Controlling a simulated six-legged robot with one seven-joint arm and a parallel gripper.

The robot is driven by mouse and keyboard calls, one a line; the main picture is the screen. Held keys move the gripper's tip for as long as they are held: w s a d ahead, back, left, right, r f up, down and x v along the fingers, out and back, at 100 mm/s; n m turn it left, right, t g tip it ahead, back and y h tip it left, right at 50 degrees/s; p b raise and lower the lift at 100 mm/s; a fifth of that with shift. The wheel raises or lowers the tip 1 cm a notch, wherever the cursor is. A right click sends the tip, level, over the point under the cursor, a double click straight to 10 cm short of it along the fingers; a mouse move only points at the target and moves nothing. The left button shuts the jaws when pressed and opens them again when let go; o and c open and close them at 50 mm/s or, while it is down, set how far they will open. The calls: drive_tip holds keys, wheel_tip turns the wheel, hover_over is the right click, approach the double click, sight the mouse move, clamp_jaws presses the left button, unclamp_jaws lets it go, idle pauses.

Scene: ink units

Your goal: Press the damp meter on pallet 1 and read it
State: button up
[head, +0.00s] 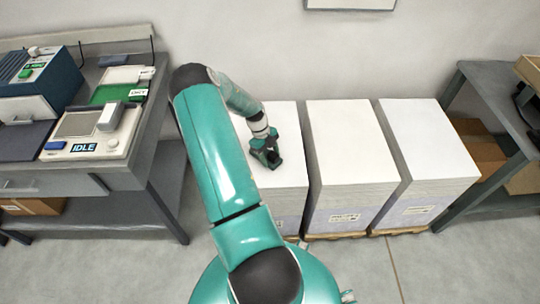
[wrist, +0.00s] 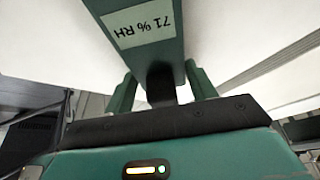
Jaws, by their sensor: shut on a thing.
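The damp meter (wrist: 145,30) is a green block with a pale display that reads 71 % RH, upside down in the wrist view. My gripper (wrist: 162,86) is shut on its dark narrow part, with one green finger on each side. In the head view my gripper (head: 265,150) points down at the top of the leftmost white paper stack (head: 283,120). The meter is low on that stack and seems to touch it, but the contact itself is hidden. The stack's lower left side is behind my arm.
Two more paper stacks stand to the right, a middle one (head: 345,135) and a right one (head: 425,140), on wooden pallets. A left bench holds a device showing IDLE (head: 84,147) and a green pad (head: 110,94). A grey shelf (head: 495,95) stands at right.

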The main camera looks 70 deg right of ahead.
drive_tip(key=shift+r, duration=3.45)
